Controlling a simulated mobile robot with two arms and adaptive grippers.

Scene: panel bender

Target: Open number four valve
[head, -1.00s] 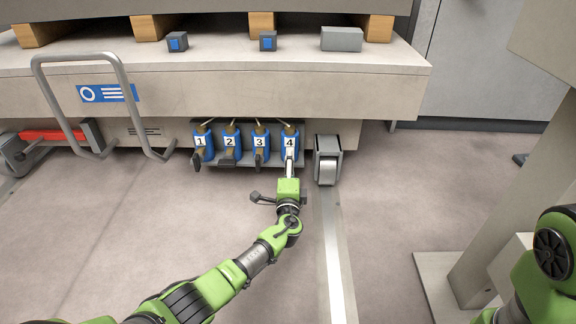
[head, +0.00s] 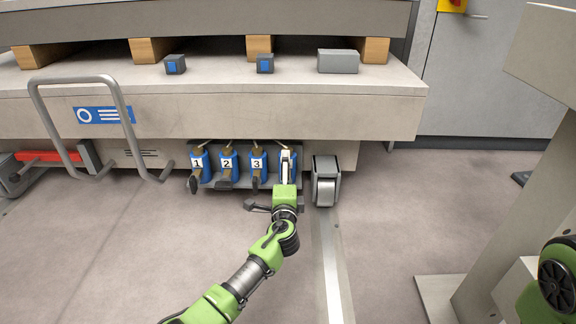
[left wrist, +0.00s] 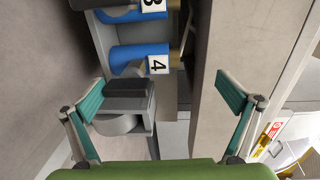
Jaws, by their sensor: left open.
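A row of blue valves hangs under the machine's front ledge. My right gripper is out of view.
A grey caster (head: 325,181) stands just right of the valves. A bent tubular handle (head: 128,107) projects at the left, near a red bar (head: 47,156). A beige post and base (head: 440,293) stand at the right. Open floor lies in front of the valves.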

